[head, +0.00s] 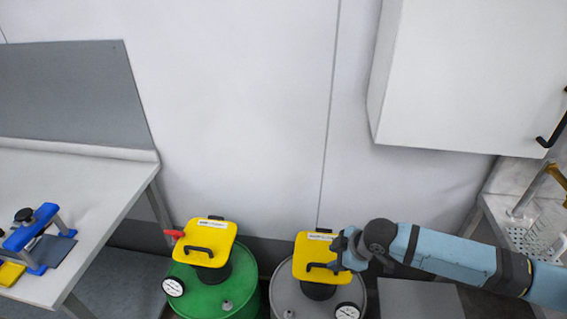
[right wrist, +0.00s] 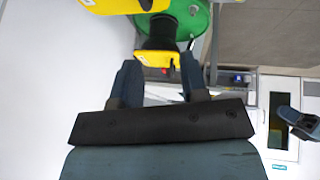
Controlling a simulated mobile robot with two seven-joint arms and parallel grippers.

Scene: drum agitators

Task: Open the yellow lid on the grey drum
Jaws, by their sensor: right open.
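The grey drum (head: 284,296) stands at the bottom centre of the head view. Its yellow lid (head: 308,249) lies flat on top and looks closed, with a black bar handle (head: 318,267) on its front part. My right gripper (head: 340,256) is at the lid's right edge, close to the handle; I cannot tell if it touches. In the right wrist view its two dark fingers (right wrist: 159,80) are apart with nothing clearly between them. A yellow lid part (right wrist: 100,5) shows at the top of that view. My left gripper is not in view in the head view.
A green drum (head: 203,298) with its own yellow lid (head: 205,242) and a red lever (head: 174,233) stands just left. A white bench (head: 90,195) is at far left, a wall cabinet (head: 460,80) upper right, and a grey box (head: 420,300) right of the grey drum.

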